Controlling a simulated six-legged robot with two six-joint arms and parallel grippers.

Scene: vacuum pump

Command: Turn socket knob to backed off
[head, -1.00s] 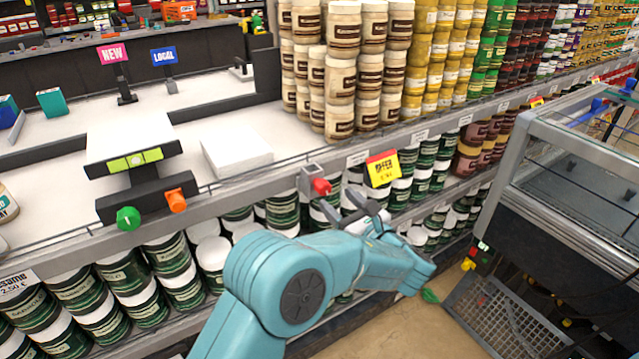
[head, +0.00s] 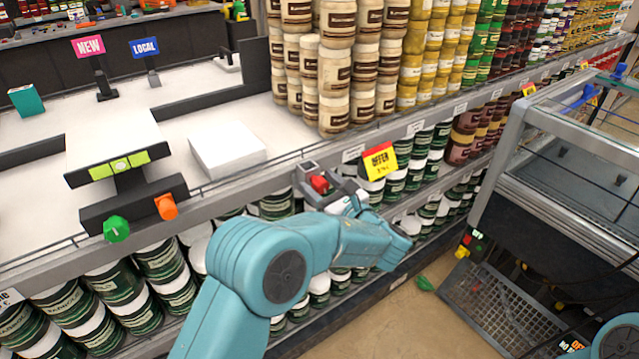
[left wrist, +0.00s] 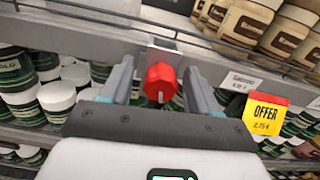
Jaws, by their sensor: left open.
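The red socket knob (head: 319,184) sits on a small grey socket block (head: 306,170) at the shelf's front edge. In the left wrist view the red knob (left wrist: 161,78) is at the middle, with a pale mark low on its face. The grey block (left wrist: 163,52) shows behind it. My left gripper (head: 325,181) is at the knob, with its fingers open. In the left wrist view its fingers (left wrist: 160,74) stand one on each side of the knob, with gaps visible. My right gripper is not in view.
A yellow and red offer tag (head: 380,161) hangs just right of the knob. A scale (head: 118,160) with a green knob (head: 117,229) and an orange knob (head: 166,207) stands left. Stacked jars (head: 337,75) are behind. A glass-topped case (head: 575,150) stands right.

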